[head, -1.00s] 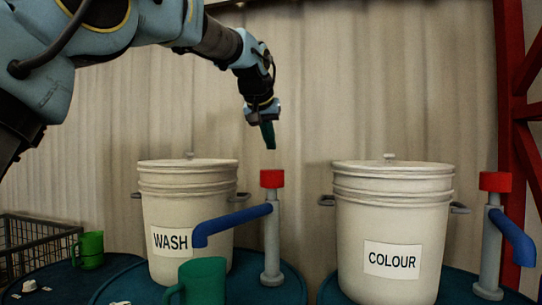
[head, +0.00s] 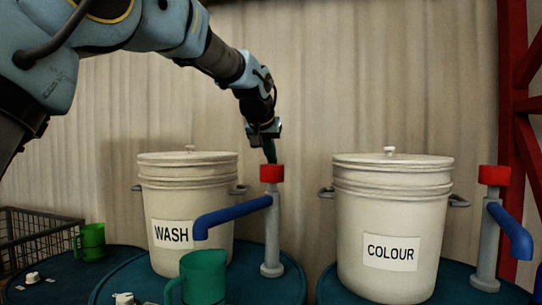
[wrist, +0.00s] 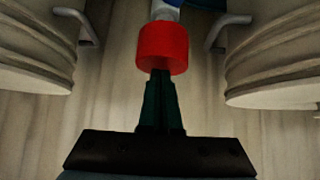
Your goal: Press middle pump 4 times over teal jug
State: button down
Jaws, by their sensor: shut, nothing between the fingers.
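The pump between the two buckets has a red cap (head: 272,173), a grey post (head: 272,240) and a blue spout (head: 232,217) angled down to the left. The teal jug (head: 204,279) stands below the spout's outlet. My gripper (head: 271,161) is shut and empty, pointing down with its fingertips at the top of the red cap. In the wrist view the fingertips (wrist: 160,74) meet the edge of the red cap (wrist: 163,48); I cannot tell if they touch. The cap looks raised.
A WASH bucket (head: 187,210) stands left of the pump and a COLOUR bucket (head: 392,225) right of it. Another red-capped pump (head: 489,230) stands at the right. A green mug (head: 91,242) and a wire basket (head: 35,232) are at the left.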

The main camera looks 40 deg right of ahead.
aim_at(271, 167)
jog(key=shift+f+b, duration=0.65)
jog(key=shift+f, duration=0.9)
notch_tip(271, 167, up, 5)
jog(key=p, duration=0.4)
jog(key=shift+a+r, duration=0.1)
jog(key=b+v, duration=0.3)
jog(key=v, duration=0.6)
jog(key=shift+a+b, duration=0.2)
jog(key=shift+b, duration=0.2)
jog(key=shift+s, duration=0.15)
